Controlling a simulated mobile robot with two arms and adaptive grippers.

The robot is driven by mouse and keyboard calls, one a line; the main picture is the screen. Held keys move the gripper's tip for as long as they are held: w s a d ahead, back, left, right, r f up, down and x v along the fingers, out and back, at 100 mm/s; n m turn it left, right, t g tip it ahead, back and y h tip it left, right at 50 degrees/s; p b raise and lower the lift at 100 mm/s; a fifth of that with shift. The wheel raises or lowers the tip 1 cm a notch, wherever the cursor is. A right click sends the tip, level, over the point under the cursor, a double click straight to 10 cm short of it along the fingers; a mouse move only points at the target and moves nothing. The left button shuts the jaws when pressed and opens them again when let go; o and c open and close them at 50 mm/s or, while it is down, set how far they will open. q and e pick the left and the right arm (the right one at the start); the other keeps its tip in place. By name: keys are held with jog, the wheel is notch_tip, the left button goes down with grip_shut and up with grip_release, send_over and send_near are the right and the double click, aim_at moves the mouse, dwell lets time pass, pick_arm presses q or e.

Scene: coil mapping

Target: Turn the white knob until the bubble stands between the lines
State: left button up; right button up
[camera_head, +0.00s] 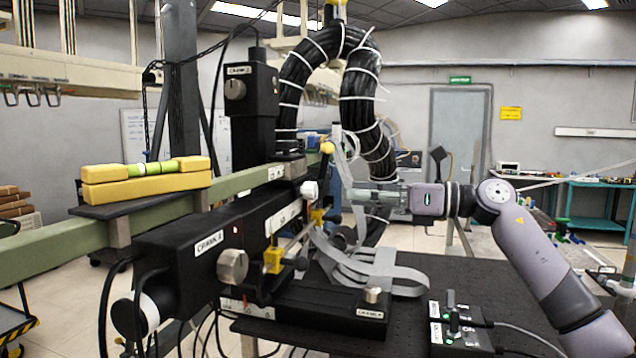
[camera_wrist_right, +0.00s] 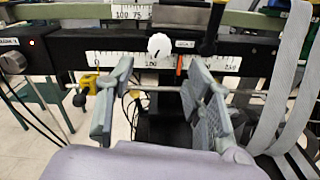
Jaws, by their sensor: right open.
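The white knob (camera_head: 309,189) sits on the front of the black stage, and its face with a dark mark shows in the wrist view (camera_wrist_right: 159,46). My right gripper (camera_head: 358,194) is open, to the right of the knob and apart from it. In the wrist view its two grey fingers (camera_wrist_right: 156,78) stand spread, with the knob beyond and between them. A yellow spirit level (camera_head: 147,182) with a green vial (camera_head: 148,169) lies on the green beam at the left. The bubble and lines are too small to make out. My left gripper is not in view.
A yellow clamp (camera_head: 273,260) and a thin metal rod lie below the knob. Grey ribbon cables (camera_head: 372,270) loop close under my right gripper. A thick black cable bundle (camera_head: 362,100) arches behind. A black switch box (camera_head: 458,325) stands at the lower right.

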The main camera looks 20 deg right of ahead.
aim_at(316, 191)
jog(key=p+x, duration=0.2)
jog(key=x, duration=0.5)
jog(key=shift+w+a+r, duration=0.15)
jog(key=shift+w+a, duration=0.05)
jog(key=shift+a, duration=0.1)
jog(key=shift+w+a+p, duration=0.25)
jog(key=shift+a+p, duration=0.1)
jog(key=shift+c, duration=0.4)
grip_shut()
